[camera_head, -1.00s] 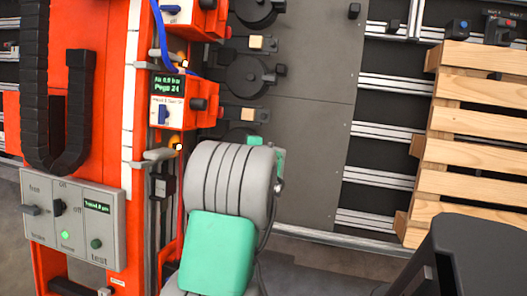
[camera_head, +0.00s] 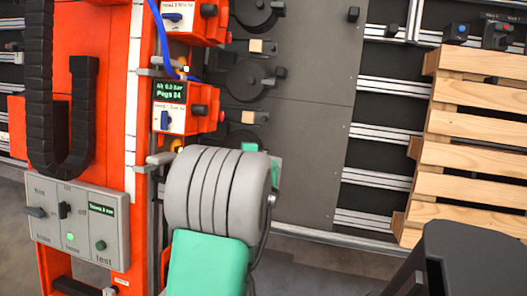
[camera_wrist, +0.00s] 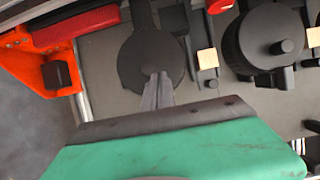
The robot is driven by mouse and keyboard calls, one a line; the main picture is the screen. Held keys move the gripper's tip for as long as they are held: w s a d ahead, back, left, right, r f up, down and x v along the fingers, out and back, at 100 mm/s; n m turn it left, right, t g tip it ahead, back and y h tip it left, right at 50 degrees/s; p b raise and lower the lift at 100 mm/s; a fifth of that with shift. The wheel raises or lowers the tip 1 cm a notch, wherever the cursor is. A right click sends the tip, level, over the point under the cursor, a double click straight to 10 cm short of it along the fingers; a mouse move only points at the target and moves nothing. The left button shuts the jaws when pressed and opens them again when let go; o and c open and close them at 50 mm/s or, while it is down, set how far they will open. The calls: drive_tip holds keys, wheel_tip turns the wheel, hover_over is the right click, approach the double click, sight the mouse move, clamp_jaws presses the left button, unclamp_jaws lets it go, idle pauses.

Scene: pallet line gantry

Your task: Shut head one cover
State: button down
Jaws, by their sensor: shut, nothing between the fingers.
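I cannot tell which head is head one. In the wrist view my gripper (camera_wrist: 157,92) is shut and empty. Its fingertips overlap the lower part of a round dark cover (camera_wrist: 141,57); I cannot tell whether they touch it. A second round cover (camera_wrist: 258,38) with a protruding knob is to the right. In the head view two round dark covers, upper (camera_head: 252,12) and middle (camera_head: 245,85), show on the grey plate. My grey and green arm hides my gripper and the area below them there.
Orange head boxes, upper (camera_head: 193,33) and lower (camera_head: 171,119), and a blue cable stand beside the covers. A grey switch panel (camera_head: 80,222) is at lower left. A wooden pallet (camera_head: 470,125) stands at right. The grey plate (camera_head: 308,120) is bare between them.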

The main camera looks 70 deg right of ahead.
drive_tip(key=a+r+p, duration=0.2)
drive_tip(key=a, duration=0.1)
drive_tip(key=shift+s+a, duration=0.15)
drive_tip(key=shift+a, duration=0.05)
idle(0.3)
drive_tip(key=shift+f, duration=0.1)
